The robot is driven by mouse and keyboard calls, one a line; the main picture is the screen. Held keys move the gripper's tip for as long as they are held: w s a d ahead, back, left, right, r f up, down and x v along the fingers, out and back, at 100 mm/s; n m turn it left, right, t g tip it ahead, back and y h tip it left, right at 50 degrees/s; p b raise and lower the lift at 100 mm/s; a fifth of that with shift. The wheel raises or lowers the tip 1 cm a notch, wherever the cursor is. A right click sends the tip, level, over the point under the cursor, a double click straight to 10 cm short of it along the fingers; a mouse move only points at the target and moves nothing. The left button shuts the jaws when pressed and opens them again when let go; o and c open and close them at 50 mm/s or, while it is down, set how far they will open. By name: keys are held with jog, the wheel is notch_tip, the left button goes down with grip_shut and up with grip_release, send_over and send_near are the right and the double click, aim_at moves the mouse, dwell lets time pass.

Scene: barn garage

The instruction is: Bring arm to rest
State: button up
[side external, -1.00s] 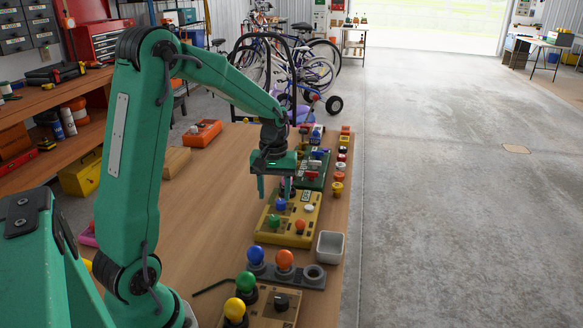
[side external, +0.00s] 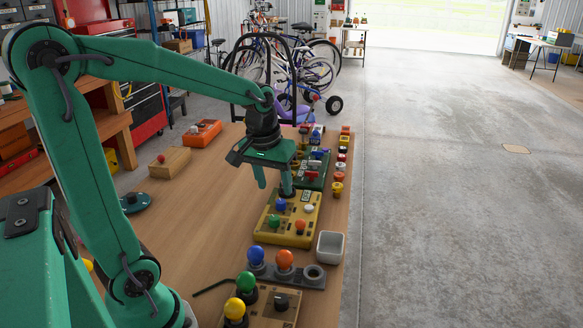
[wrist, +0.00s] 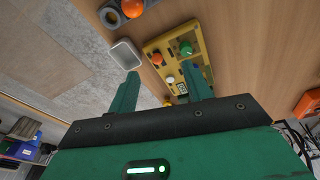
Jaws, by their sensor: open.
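A grey bin (side external: 329,247) stands right of the yellow panel. A strip with coloured bulbs (side external: 290,272) lies in front. The bench's middle is clear.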

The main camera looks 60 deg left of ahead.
jog(key=s+d+r+m+t, duration=0.3)
jog(key=s+d+m, duration=0.3)
jog(key=s+d, duration=0.2)
jog(key=shift+s+r+h, duration=0.3)
jog(key=shift+s+r, duration=0.3)
jog(key=shift+s, duration=0.65)
